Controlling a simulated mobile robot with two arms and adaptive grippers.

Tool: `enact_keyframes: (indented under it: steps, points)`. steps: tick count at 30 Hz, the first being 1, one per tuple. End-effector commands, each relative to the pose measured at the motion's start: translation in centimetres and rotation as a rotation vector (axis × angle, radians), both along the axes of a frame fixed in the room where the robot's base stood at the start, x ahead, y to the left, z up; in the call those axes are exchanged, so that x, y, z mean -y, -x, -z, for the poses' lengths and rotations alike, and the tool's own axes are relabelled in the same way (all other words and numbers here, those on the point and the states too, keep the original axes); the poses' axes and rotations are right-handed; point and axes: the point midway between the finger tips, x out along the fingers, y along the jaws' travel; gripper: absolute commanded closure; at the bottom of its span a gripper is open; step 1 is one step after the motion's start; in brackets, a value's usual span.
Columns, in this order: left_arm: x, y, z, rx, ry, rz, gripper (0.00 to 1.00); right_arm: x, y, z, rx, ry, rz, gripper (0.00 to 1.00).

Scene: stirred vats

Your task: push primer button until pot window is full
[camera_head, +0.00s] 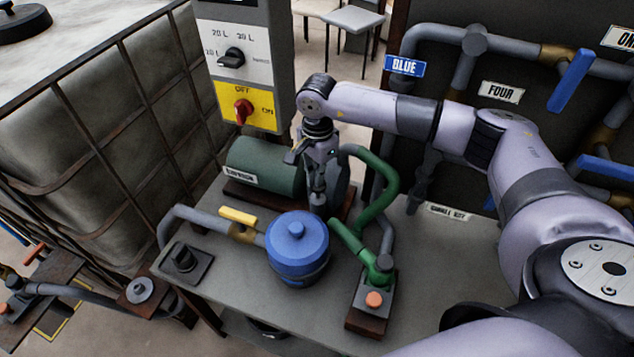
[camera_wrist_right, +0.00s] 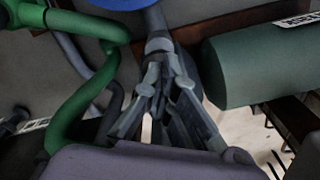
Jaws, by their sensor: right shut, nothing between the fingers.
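A pot with a blue lid (camera_head: 297,250) and a round knob on top stands on the grey bench; part of its blue top also shows in the wrist view (camera_wrist_right: 112,4). I cannot make out its window or level. An orange button (camera_head: 374,299) sits on a small block at the bench's front right; I see no label marking it as the primer. My right gripper (camera_head: 318,198) points down just behind the pot, beside the green motor, away from the orange button. It is shut and empty; its fingers also show in the wrist view (camera_wrist_right: 160,55). My left gripper is not in view.
The green motor (camera_head: 262,165) lies behind the pot. A green pipe (camera_head: 383,190) curves to its right. A yellow-handled valve (camera_head: 240,217) and black knob (camera_head: 183,258) stand left. A control panel (camera_head: 240,60) rises behind; blue-handled pipes (camera_head: 570,80) are right.

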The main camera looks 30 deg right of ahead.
Motion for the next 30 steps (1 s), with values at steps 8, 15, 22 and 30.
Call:
enact_keyframes:
  steps: [8, 15, 22, 30]
  points:
    - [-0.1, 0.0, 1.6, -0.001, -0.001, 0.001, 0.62, 0.1, 0.2, 2.2, -0.009, 0.002, 0.001, 1.0]
    - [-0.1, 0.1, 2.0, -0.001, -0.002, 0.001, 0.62, 0.2, 0.3, 2.8, -0.01, 0.003, 0.002, 1.0]
    - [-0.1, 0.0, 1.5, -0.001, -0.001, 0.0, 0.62, 0.3, 0.2, 1.6, -0.007, 0.004, 0.005, 1.0]
    - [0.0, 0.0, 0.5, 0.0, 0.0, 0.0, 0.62, 0.3, 0.0, -0.6, -0.002, 0.003, 0.007, 1.0]
